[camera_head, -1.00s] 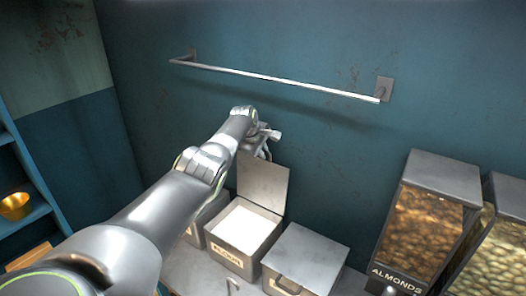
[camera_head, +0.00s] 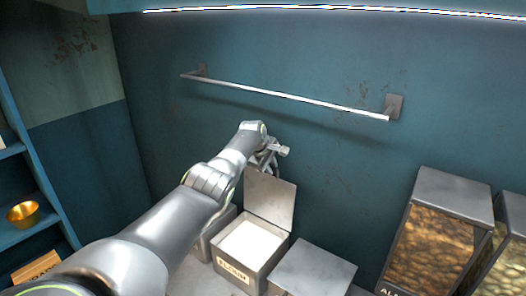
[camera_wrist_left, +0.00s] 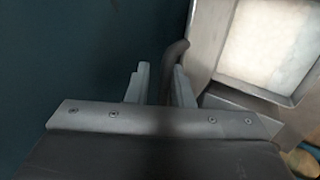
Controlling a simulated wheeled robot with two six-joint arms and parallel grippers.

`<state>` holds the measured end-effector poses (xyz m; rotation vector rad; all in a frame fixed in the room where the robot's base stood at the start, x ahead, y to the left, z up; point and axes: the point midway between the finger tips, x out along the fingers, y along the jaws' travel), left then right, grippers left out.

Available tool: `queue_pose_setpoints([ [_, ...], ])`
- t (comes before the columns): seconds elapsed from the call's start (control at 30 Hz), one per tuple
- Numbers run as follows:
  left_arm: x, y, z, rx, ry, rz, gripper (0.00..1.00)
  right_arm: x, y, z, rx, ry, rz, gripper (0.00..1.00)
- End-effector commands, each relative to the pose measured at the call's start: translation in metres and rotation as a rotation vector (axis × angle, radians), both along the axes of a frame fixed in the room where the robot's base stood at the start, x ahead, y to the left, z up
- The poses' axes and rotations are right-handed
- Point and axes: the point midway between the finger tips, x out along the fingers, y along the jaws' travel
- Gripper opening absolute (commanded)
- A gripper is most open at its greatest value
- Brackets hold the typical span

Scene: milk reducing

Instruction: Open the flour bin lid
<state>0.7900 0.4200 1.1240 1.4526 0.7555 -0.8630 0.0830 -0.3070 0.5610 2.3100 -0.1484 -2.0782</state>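The flour bin (camera_head: 233,271) is a grey metal box with a FLOUR label, standing against the teal wall. Its lid (camera_head: 270,203) stands raised at the back, and white flour (camera_head: 252,243) shows inside. The bin's opening also shows at upper right in the left wrist view (camera_wrist_left: 270,45). My left gripper (camera_head: 270,150) is at the top of the raised lid, close to the wall. In the left wrist view its fingers (camera_wrist_left: 160,82) are apart, with a dark curved handle (camera_wrist_left: 172,60) between them, nearer the right finger. My right gripper is not in view.
A closed grey bin (camera_head: 312,270) stands right of the flour bin, and another bin (camera_head: 212,236) is partly hidden on its left. A wall rail (camera_head: 290,96) runs above. Almond dispenser (camera_head: 435,240) is at right. Blue shelves with a gold bowl (camera_head: 24,214) are at left.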

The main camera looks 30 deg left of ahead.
Motion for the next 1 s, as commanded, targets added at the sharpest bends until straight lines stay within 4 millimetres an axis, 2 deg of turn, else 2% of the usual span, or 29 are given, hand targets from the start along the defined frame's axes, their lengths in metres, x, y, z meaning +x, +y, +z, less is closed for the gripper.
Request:
queue_pose_setpoints([
  [0.07, -0.005, 0.000, -0.004, -0.005, 0.016, 0.000, 0.26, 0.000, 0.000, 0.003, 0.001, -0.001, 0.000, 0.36],
  [0.4, -0.017, 0.002, 0.023, -0.001, 0.005, 0.002, 0.26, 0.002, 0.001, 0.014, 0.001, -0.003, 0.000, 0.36],
  [0.67, -0.030, 0.003, 0.047, 0.001, -0.001, 0.001, 0.26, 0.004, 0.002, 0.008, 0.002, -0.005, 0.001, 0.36],
  [1.0, -0.057, 0.005, 0.093, 0.002, -0.007, 0.002, 0.26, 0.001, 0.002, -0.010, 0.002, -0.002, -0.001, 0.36],
])
